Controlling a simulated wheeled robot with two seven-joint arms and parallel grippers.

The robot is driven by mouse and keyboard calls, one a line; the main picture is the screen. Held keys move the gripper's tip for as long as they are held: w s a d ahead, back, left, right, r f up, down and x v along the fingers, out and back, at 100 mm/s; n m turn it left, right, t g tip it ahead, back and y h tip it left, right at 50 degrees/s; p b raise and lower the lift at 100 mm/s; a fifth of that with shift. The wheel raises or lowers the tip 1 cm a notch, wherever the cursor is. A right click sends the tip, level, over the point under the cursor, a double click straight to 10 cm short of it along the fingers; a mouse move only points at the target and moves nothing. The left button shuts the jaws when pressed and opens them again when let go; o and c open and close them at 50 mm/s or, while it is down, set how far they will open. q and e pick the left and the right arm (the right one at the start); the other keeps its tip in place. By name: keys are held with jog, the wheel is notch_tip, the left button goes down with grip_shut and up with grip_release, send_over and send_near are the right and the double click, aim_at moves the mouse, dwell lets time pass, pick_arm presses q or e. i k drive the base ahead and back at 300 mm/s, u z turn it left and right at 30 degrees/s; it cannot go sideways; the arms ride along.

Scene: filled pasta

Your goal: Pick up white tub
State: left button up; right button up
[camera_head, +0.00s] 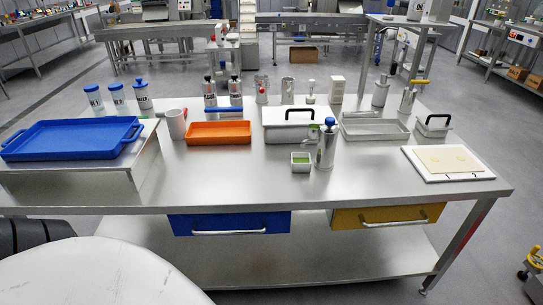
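Several pale containers stand on the steel table, and I cannot tell for sure which one is the white tub. A large white lidded tub (286,133) with a black handle stands near the middle. A smaller lidded container (433,130) with a black handle stands at the right. A small square white dish (301,167) with green contents sits in front of the large tub, beside a steel bottle (325,150) with a blue cap. A plain white upright box (337,90) stands at the back. Neither of my grippers is in view.
A blue tray (75,152) rests on a raised steel stand at the left. An orange tray (219,141), a grey tray (374,138) and a white board (420,174) with yellow pieces lie on the table (230,190). Bottles and jars line the back. The front middle is clear.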

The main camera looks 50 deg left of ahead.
aim_at(301, 162)
jog(key=u, duration=1.55)
jog(key=i, duration=0.1)
